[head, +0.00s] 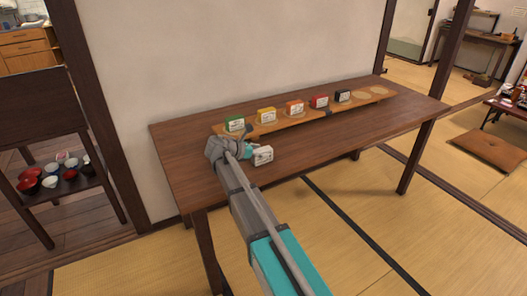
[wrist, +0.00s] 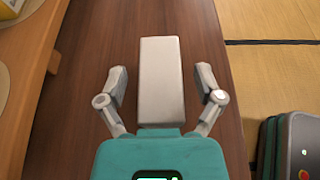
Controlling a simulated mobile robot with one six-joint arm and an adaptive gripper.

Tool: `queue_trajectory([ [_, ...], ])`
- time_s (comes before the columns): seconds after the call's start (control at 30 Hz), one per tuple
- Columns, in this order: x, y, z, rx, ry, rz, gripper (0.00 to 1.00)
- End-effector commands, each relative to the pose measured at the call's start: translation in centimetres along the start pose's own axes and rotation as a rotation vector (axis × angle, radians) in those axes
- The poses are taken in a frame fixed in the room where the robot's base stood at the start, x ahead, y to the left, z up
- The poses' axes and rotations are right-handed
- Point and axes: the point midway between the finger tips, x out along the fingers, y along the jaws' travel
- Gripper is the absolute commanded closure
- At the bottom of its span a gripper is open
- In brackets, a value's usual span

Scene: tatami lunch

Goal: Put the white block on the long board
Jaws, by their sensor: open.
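The white block (head: 263,155) stands on the brown table, in front of the long board. In the wrist view the white block (wrist: 162,80) lies between the two fingers of my gripper (wrist: 163,88), with a gap on each side. My gripper (head: 262,150) is open and does not touch the block there.
The table (head: 400,120) is clear to the right of the white block. A wall stands behind it. A dark shelf with bowls (head: 50,181) is at the left. Tatami floor and a cushion (head: 488,149) lie to the right.

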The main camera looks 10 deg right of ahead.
Motion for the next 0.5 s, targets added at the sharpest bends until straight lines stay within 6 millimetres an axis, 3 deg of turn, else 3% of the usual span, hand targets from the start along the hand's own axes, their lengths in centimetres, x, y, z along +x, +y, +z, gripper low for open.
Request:
queue_trajectory([
  [0.5,-8.3,0.2,0.3,-0.001,0.0,0.002,0.15],
])
